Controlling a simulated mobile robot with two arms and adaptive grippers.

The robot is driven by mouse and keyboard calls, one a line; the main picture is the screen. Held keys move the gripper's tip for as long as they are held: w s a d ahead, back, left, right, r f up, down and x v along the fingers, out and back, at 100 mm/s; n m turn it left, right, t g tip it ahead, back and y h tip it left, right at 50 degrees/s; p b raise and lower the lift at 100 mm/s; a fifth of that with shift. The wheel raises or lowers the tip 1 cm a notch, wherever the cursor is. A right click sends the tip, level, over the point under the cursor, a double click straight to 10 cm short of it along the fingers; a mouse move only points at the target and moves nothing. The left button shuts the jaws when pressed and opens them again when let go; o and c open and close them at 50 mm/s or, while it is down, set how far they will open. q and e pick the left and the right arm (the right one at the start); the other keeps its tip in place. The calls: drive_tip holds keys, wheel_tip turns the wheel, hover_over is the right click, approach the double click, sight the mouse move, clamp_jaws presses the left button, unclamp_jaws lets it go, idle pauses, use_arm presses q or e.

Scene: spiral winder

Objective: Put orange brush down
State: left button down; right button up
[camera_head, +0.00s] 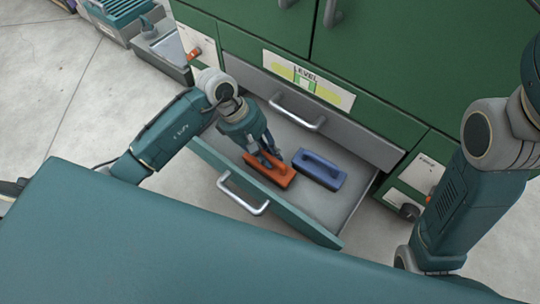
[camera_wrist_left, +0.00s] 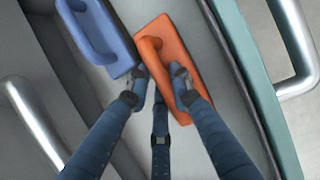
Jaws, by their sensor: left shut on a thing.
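The orange brush (camera_head: 281,177) is inside the open drawer (camera_head: 312,229), near the drawer's front wall. My left gripper (camera_head: 268,160) reaches down into the drawer and is shut on the orange brush's handle. In the left wrist view the orange brush (camera_wrist_left: 163,42) lies between the gripper's fingers (camera_wrist_left: 163,82), which cover part of its handle. It looks low, at or close to the drawer floor; I cannot tell whether it touches. My right arm shows at the right, but its gripper is out of view.
A blue brush (camera_head: 319,169) lies flat in the drawer just right of the orange one. The drawer's metal handle (camera_head: 243,196) sticks out in front. The green cabinet (camera_head: 400,60) stands behind. Bare drawer floor shows right of the brushes.

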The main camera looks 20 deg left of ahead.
use_arm(q)
drive_tip(key=shift+f, duration=0.1)
drive_tip(key=c, duration=1.5)
unclamp_jaws()
drive_tip(key=shift+c, duration=0.2)
